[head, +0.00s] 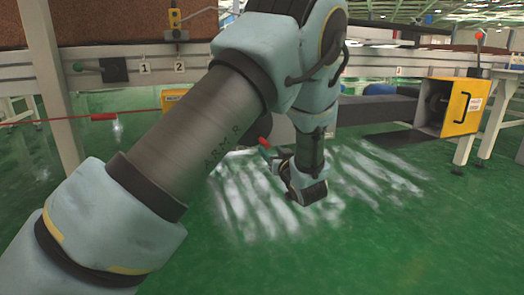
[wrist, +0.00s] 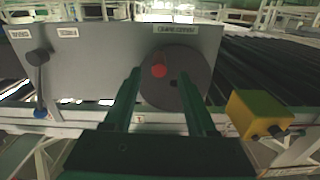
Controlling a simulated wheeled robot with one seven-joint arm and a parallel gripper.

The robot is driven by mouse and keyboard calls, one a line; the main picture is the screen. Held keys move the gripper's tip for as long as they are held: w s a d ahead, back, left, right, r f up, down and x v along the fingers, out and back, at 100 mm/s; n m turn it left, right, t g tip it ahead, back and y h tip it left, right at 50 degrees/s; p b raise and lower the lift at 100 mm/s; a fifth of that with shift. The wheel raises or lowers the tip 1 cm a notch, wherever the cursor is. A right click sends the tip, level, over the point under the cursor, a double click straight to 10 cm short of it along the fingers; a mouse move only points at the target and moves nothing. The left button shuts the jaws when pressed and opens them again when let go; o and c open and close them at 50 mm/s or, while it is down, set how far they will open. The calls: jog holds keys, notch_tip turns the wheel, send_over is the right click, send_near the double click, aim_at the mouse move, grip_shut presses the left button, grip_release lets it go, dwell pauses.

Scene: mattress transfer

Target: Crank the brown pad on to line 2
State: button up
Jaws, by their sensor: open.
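The brown pad (head: 110,22) shows at the top left of the head view, on a conveyor frame behind a pale post. Number plates 1 (head: 145,67) and 2 (head: 179,66) are on the rail below it. In the wrist view, a dark crank disc (wrist: 174,93) with a red knob (wrist: 159,71) sits on a grey panel (wrist: 95,72). My gripper (wrist: 158,74) is open, its two fingers pointing at the disc. The red knob appears between the fingertips; contact is not visible. In the head view my gripper (head: 304,186) hangs low, its jaws unclear.
A yellow box (wrist: 260,113) is at right, beside dark rollers (wrist: 275,65). In the head view, another yellow box (head: 462,107) stands right, and green floor (head: 400,250) is open at the front.

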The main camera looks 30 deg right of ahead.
aim_at(267, 147)
jog(key=w, duration=0.2)
jog(key=w+b, duration=0.1)
jog(key=w, duration=0.1)
jog(key=w+d+b, duration=0.1)
jog(key=w, duration=0.1)
jog(key=shift+w, duration=0.25)
grip_shut()
dwell(1.2)
